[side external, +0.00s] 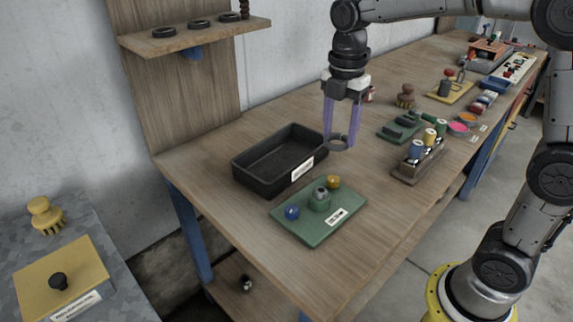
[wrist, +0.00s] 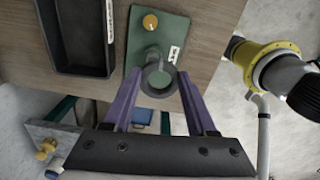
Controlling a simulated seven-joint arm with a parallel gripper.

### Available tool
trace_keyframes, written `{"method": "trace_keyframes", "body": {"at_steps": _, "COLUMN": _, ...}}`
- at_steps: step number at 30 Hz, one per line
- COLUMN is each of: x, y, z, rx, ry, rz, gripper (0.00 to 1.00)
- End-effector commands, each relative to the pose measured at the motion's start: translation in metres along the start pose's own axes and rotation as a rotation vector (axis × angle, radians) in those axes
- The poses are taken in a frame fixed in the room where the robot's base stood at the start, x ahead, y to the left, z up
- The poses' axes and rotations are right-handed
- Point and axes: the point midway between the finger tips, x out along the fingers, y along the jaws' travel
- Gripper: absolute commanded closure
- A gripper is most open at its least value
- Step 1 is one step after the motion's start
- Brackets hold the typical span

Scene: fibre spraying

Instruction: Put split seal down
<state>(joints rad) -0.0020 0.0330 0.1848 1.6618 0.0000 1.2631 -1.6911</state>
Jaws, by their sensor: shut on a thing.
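My gripper (side external: 340,138) has two purple fingers and is shut on a dark grey ring, the split seal (side external: 336,148). It holds the seal roughly level in the air above the bench, to the upper right of the green board (side external: 327,224). The wrist view shows the seal (wrist: 144,82) between the purple fingertips (wrist: 158,80). A green post with a grey top (side external: 319,198) stands on the board between a blue knob (side external: 292,212) and a gold knob (side external: 333,181). In the wrist view the blue knob is not visible.
A black open tray (side external: 246,176) stands behind and left of the board. Three dark rings (side external: 199,24) lie on a wall shelf. Bare wood surrounds the green board.

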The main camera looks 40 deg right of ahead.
Motion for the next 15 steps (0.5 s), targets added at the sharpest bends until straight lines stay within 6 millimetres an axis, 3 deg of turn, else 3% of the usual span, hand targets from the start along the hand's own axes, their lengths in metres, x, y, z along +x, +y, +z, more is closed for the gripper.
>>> {"method": "trace_keyframes", "body": {"at_steps": 4, "x": 0.018, "y": 0.033, "z": 0.015, "rx": 0.008, "ry": 0.0, "rz": -0.003, "gripper": 0.95}}
{"method": "trace_keyframes", "body": {"at_steps": 15, "x": 0.056, "y": 0.068, "z": 0.032, "rx": 0.036, "ry": 0.0, "rz": -0.001, "gripper": 0.95}}
